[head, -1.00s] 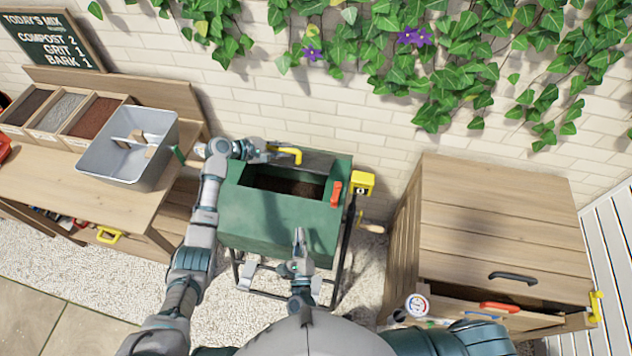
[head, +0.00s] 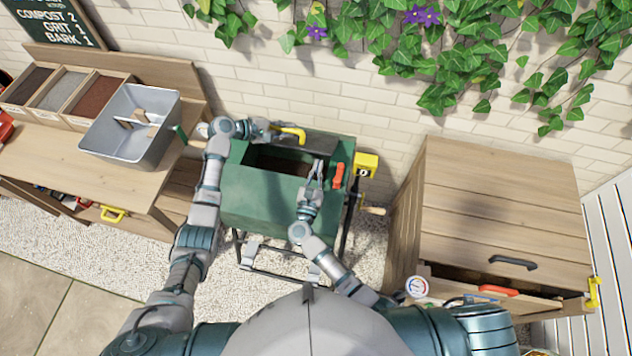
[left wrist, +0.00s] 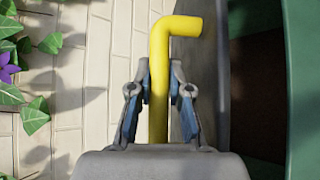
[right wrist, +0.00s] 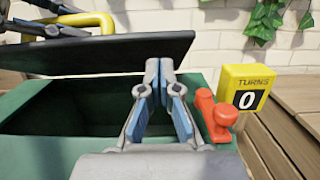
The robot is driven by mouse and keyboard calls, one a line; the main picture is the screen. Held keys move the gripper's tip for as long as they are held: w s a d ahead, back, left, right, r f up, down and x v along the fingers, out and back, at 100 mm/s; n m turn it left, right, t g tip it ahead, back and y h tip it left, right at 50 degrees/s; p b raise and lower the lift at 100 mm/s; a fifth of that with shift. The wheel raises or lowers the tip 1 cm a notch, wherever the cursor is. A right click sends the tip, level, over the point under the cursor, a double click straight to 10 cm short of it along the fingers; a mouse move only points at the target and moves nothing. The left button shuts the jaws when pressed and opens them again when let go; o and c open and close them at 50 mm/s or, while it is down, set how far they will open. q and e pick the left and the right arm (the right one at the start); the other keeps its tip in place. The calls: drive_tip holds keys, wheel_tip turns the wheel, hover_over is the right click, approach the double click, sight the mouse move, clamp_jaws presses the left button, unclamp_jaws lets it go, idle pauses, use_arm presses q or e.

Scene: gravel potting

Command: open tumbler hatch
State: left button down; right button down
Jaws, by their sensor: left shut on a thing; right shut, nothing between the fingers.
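The green tumbler (head: 262,203) stands on a dark frame, and its top opening (head: 268,161) shows dark inside. The grey hatch lid (head: 312,144) is raised along the wall side of the opening; it also shows tilted up in the right wrist view (right wrist: 90,58). My left gripper (head: 277,132) is shut on the yellow hatch handle (head: 293,134), and the left wrist view shows the handle (left wrist: 158,60) between its fingers. My right gripper (head: 319,168) is shut and empty over the opening's right end, close to the lid; contact is unclear. The red latch (head: 338,176) sits just right of it.
A yellow turn counter (right wrist: 245,92) reading 0 and a crank handle (head: 373,210) are on the tumbler's right. A bench with a grey tub (head: 160,150) stands left. A wooden cabinet (head: 500,205) with a partly open drawer stands right. The brick wall is close behind.

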use_arm(q)
drive_tip(key=shift+w+a, duration=0.1)
drive_tip(key=shift+a, duration=0.1)
use_arm(e)
drive_tip(key=shift+w+d+r, duration=0.15)
drive_tip(key=shift+w+r, duration=0.3)
drive_tip(key=shift+r, duration=0.2)
drive_tip(key=shift+r, duration=0.1)
